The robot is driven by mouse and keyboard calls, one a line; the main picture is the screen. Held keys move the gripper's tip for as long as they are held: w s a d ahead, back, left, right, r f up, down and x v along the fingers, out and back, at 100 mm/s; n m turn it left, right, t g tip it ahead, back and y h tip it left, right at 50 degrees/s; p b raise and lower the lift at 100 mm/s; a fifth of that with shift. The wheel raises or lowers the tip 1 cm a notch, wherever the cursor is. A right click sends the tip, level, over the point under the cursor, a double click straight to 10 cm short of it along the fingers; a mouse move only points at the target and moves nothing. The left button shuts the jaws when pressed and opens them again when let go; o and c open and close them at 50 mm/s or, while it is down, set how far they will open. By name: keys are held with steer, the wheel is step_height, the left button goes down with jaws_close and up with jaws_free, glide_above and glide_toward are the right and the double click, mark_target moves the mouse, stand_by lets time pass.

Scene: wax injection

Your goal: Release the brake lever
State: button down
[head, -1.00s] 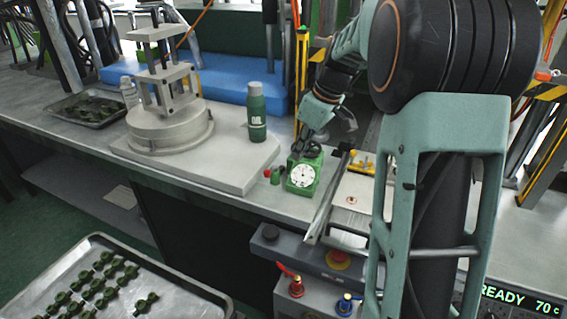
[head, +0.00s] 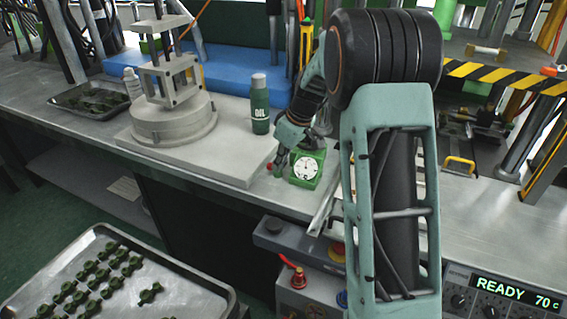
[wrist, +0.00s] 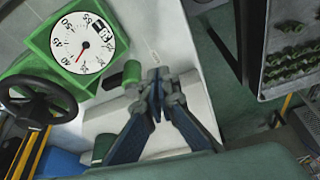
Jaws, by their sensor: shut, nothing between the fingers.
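My gripper (head: 277,170) is beside the left side of a green dial-gauge box (head: 307,168). In the wrist view its fingers (wrist: 155,80) are together with nothing between them. A short green cylinder (wrist: 132,71) is just left of the fingertips there; I cannot tell whether they touch. A small red knob (head: 269,167) shows beside my gripper in the head view. I cannot identify the brake lever for sure; these small pieces beside the gauge may belong to it. The gauge dial (wrist: 83,43) and a black handwheel (wrist: 38,108) show in the wrist view.
A green oil bottle (head: 260,105) and a round press (head: 173,117) stand behind on the bench. A tray of green parts (head: 205,277) is at the front left. Red (head: 297,279) and blue valve handles are below the gauge. A control panel reads READY 70 (head: 515,291).

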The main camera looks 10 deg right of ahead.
steer(key=shift+a+m, duration=0.4)
steer(key=shift+m, duration=0.3)
steer(key=a+m, duration=0.1)
steer(key=m+h, duration=0.1)
steer(key=m, duration=0.1)
steer(key=shift+w+a+r+t, duration=0.1)
steer(key=shift+w+a+t, duration=0.25)
steer(key=shift+a+t, duration=0.05)
steer(key=w+a+m+h+p, duration=0.3)
steer(key=w+m+p, duration=0.1)
steer(key=m, duration=0.6)
steer(key=shift+w+m+h, duration=0.4)
steer(key=shift+w, duration=0.45)
steer(key=shift+s+a, duration=0.1)
steer(key=shift+a, duration=0.05)
